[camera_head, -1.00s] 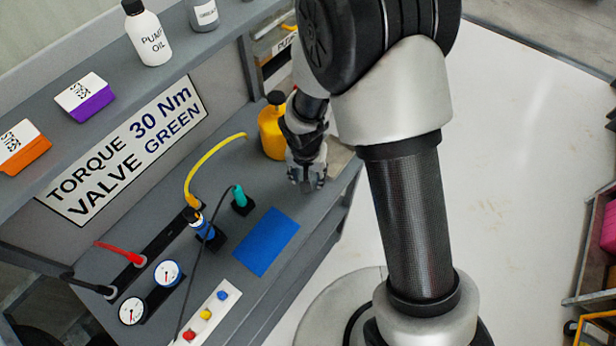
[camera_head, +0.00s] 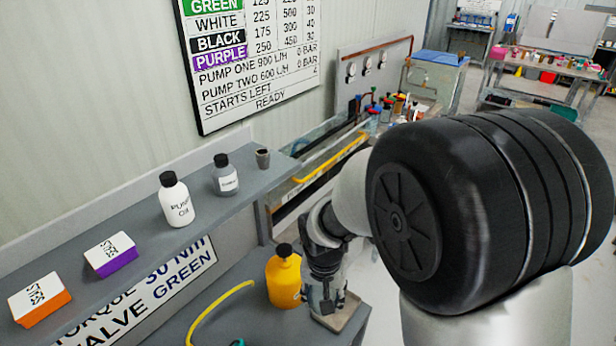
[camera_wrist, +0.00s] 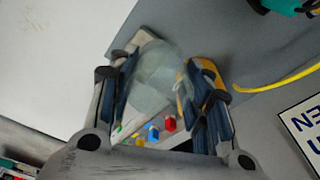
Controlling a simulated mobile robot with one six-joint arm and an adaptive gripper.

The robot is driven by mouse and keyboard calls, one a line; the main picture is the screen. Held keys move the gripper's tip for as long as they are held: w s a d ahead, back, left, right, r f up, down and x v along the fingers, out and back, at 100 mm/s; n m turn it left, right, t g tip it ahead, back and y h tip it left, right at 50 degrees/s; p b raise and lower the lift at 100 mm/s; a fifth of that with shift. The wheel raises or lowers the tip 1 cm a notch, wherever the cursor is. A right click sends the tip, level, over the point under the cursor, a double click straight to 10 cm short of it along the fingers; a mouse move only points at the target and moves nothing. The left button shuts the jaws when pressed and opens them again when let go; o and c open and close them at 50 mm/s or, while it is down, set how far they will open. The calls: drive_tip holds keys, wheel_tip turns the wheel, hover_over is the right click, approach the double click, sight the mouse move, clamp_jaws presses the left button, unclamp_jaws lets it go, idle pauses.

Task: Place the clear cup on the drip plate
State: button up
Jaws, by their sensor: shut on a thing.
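The clear cup (camera_wrist: 158,75) is see-through and sits between the two fingers of my gripper (camera_wrist: 157,88) in the wrist view. My gripper is shut on it. In the head view my gripper (camera_head: 328,302) points down beside the yellow jug, at the bench's end; the cup is hard to make out there. A flat beige-grey plate (camera_head: 350,309) lies at the bench corner by my gripper. It may be the drip plate. I cannot tell whether the cup touches it.
The yellow jug (camera_head: 284,280) with a black cap stands close left of my gripper. A yellow hose (camera_head: 215,308) curves along the bench. The shelf above holds a white pump oil bottle (camera_head: 177,200), a grey bottle (camera_head: 225,175) and orange and purple boxes.

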drive_tip(key=d+f+n, duration=0.2)
drive_tip(key=d, duration=0.8)
drive_tip(key=shift+s+d+b, duration=0.2)
drive_tip(key=shift+d+b, duration=0.05)
drive_tip(key=shift+b, duration=0.1)
drive_tip(key=shift+s, duration=0.1)
